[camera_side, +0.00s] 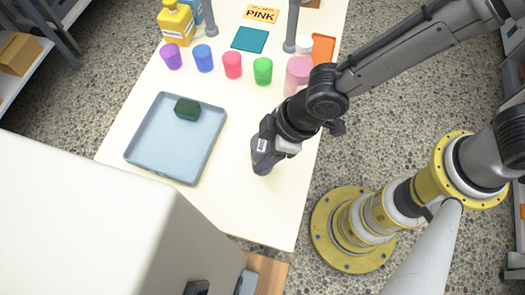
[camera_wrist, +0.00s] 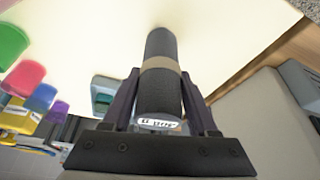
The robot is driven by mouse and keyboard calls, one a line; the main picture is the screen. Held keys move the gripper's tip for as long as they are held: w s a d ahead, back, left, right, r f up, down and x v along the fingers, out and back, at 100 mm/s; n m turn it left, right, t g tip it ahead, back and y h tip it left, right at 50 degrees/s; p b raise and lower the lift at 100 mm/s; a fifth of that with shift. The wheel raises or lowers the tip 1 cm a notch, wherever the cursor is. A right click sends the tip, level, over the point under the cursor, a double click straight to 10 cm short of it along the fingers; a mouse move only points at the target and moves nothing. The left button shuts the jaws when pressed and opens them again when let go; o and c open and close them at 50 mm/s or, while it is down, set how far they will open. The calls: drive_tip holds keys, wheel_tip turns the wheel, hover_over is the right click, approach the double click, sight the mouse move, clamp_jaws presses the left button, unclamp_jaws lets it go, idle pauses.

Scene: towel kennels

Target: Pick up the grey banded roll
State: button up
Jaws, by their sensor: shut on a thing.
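The grey banded roll (camera_wrist: 161,60) is a dark grey cylinder with a tan band around its middle and a white printed label on its near end. It lies between the two fingers of my gripper (camera_wrist: 162,92), which is shut on it, one finger on each side. In the side view my gripper (camera_side: 263,156) is over the right part of the cream table, right of the blue-grey tray. There the roll is mostly hidden by the fingers. I cannot tell whether the roll touches the table.
The blue-grey tray (camera_side: 141,155) holds a dark green block (camera_side: 187,108). Purple (camera_side: 171,56), blue (camera_side: 203,58), red (camera_side: 232,65), green (camera_side: 263,71) and pink (camera_side: 298,70) containers stand in a row behind. Grey posts (camera_side: 291,28) rise beyond. A white cabinet (camera_side: 90,215) is in front.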

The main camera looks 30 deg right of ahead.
clamp_jaws()
drive_tip(key=shift+r, duration=0.15)
